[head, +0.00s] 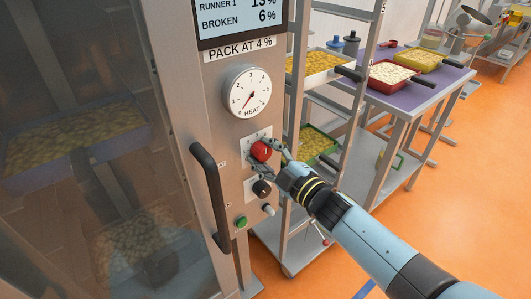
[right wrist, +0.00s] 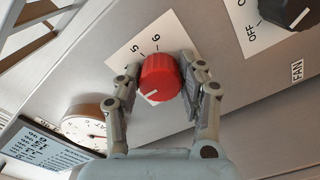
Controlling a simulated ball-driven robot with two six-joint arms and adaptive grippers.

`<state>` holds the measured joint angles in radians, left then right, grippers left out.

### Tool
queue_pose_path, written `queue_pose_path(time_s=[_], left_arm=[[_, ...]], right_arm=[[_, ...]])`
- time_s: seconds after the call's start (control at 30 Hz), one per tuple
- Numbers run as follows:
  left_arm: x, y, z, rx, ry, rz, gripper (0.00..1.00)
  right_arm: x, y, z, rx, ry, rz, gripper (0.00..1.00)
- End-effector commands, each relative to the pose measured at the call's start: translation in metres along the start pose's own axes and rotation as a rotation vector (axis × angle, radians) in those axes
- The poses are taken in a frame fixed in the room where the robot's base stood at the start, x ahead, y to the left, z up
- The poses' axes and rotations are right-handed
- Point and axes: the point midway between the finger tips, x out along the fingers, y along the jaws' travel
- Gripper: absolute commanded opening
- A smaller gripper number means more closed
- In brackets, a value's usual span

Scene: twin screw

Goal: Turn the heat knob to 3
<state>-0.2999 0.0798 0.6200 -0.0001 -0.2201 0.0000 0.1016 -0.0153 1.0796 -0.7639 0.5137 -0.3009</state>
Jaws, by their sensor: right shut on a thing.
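The red heat knob (head: 261,150) sits on a white number plate on the grey machine panel, below the round HEAT gauge (head: 248,91). The gauge needle points down and left, near the low end. My right gripper (head: 268,157) is at the knob, its fingers on either side. In the right wrist view the fingers are shut on the red knob (right wrist: 160,78). The knob's white mark points toward my palm, slightly left; 5 and 6 show on the plate's far side. The number at the mark is hidden. My left gripper is not in view.
A black fan knob (head: 262,188), a green button (head: 241,221) and a small grey knob (head: 268,210) sit below. A black door handle (head: 210,192) stands out at the left.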

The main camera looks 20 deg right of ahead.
Motion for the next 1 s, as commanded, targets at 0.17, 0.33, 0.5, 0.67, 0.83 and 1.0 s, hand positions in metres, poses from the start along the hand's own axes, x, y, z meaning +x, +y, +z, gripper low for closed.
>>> queue_pose_path(time_s=[0.17,0.33,0.5,0.67,0.83,1.0], left_arm=[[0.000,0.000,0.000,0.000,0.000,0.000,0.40],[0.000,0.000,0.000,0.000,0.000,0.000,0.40],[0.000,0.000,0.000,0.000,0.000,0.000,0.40],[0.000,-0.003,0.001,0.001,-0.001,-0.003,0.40],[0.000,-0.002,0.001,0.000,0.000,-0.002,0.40],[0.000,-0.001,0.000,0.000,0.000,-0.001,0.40]], right_arm=[[-0.001,-0.001,0.001,-0.001,-0.002,-0.003,0.07],[-0.001,-0.001,0.001,-0.001,-0.002,-0.002,0.59],[0.000,-0.001,0.000,-0.001,-0.001,-0.001,0.63],[-0.003,-0.001,0.000,-0.002,-0.001,-0.001,0.63],[-0.025,-0.002,0.001,-0.003,-0.002,-0.003,0.63],[-0.064,-0.002,0.001,-0.002,-0.003,-0.004,0.63]])
